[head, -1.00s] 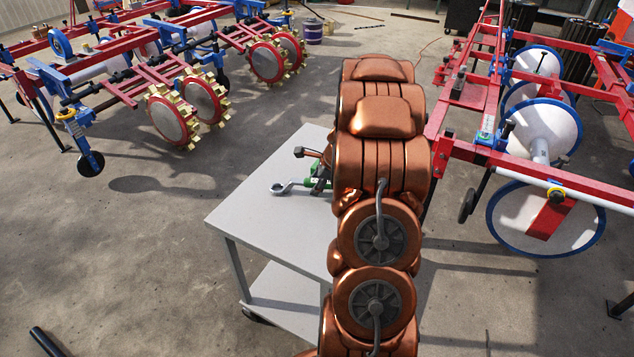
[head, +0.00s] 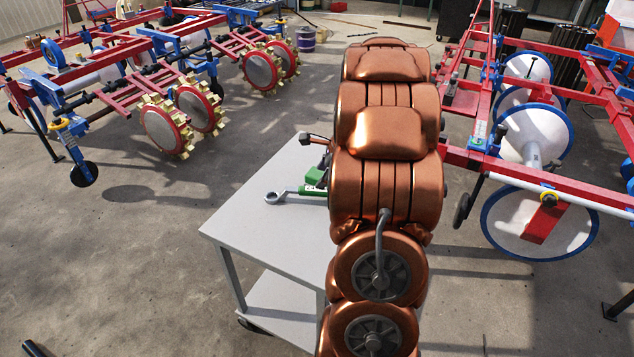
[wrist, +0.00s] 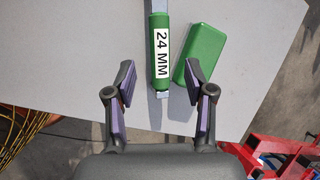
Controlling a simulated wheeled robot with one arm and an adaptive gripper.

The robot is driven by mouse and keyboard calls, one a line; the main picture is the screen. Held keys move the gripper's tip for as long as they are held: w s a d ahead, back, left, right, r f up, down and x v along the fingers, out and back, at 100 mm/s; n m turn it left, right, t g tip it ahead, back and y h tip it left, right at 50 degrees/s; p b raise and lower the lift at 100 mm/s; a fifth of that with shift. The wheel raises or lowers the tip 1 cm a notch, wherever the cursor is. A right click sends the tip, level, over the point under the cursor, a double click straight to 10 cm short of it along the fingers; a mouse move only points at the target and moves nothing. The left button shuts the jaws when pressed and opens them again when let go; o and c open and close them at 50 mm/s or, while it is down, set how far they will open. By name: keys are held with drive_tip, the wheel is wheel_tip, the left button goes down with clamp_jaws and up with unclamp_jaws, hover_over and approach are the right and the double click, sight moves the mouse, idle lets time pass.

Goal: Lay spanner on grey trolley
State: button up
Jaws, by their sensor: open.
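The spanner (wrist: 161,58) has a green handle marked "24 MM" and lies on the grey trolley (wrist: 95,45). In the head view, its ring end (head: 275,198) points left on the light grey top of the trolley (head: 245,225). My gripper (wrist: 160,78) is open in the wrist view, one finger on each side of the handle's near end, with gaps between them and the handle.
A green box (wrist: 200,55) lies on the trolley close to the right of the handle, by my right finger. Red and blue farm machines stand at the left (head: 150,70) and right (head: 530,150). The trolley's left part is clear.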

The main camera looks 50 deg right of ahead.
drive_tip(key=shift+v, duration=1.4)
drive_tip(key=s+a+r+n+g+y, duration=0.1)
drive_tip(key=s+a+r+n+g, duration=0.15)
drive_tip(key=a+n, duration=0.8)
drive_tip(key=s+a+r+n+g+y, duration=0.1)
drive_tip(key=s+a+r+n+g, duration=0.2)
drive_tip(key=a, duration=1.4)
drive_tip(key=s+a+n+h, duration=0.1)
drive_tip(key=s+a+n, duration=0.2)
drive_tip(key=s, duration=0.3)
drive_tip(key=s+a+n+g, duration=0.1)
drive_tip(key=s+a+n, duration=0.2)
drive_tip(key=s+n, duration=0.3)
drive_tip(key=s+a+f+n+g+h, duration=0.1)
drive_tip(key=s+a+n, duration=0.2)
drive_tip(key=s+n, duration=0.2)
drive_tip(key=s, duration=0.3)
drive_tip(key=shift+s+a+h, duration=0.25)
drive_tip(key=shift+h, duration=0.05)
drive_tip(key=shift+g, duration=0.25)
drive_tip(key=s+p+v, duration=0.3)
drive_tip(key=p+v, duration=0.9)
drive_tip(key=v, duration=0.1)
drive_tip(key=shift+w+r+t+p, duration=0.35)
drive_tip(key=shift+t, duration=0.05)
